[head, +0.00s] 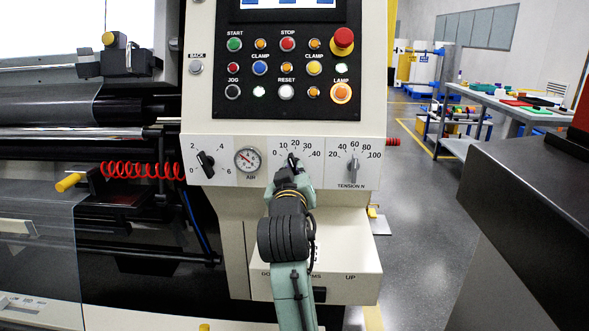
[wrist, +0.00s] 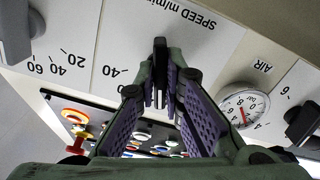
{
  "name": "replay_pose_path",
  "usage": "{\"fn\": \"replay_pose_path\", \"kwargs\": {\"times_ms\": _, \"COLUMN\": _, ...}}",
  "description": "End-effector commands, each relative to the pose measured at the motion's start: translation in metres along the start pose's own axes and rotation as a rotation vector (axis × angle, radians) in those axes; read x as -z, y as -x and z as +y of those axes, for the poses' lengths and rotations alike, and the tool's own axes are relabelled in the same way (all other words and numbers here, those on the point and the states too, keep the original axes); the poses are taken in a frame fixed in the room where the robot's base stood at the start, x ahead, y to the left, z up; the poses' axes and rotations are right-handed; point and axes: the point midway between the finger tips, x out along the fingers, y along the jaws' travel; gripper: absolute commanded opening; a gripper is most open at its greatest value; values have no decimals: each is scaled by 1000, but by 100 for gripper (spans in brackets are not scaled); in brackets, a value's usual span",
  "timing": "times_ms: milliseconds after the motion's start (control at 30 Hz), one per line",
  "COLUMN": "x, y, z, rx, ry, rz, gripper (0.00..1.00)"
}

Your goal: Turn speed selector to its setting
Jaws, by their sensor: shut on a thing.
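The speed selector is a small dark knob with a 0 to 40 scale on the cream panel. In the head view its top (head: 292,159) shows just above my gripper (head: 291,172), pointing about between 10 and 20; the rest is hidden. The wrist view looks at the panel upside down. There the dark knob (wrist: 160,52) stands under the "SPEED m/min" label, between the fingertips of my gripper (wrist: 161,85). The gripper is shut on it, one purple-padded finger on each side. The exact setting is hard to read.
The tension knob (head: 353,165) is close on the right. The air gauge (head: 247,159) and another black selector (head: 206,162) are on the left. Above is a black panel of push buttons (head: 288,92) with a red emergency stop (head: 343,38). A cream ledge (head: 345,272) juts out below.

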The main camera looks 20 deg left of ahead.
Motion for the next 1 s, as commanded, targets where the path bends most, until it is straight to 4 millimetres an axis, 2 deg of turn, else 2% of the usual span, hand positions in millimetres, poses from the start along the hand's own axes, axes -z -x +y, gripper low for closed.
{"fn": "replay_pose_path", "kwargs": {"times_ms": 500, "x": 1, "y": 0, "z": 0, "rx": 0, "ry": -305, "rz": 0, "gripper": 0}}
{"fn": "replay_pose_path", "kwargs": {"times_ms": 1000, "x": 0, "y": 0, "z": 0, "rx": -1, "ry": -357, "rz": 0, "gripper": 0}}
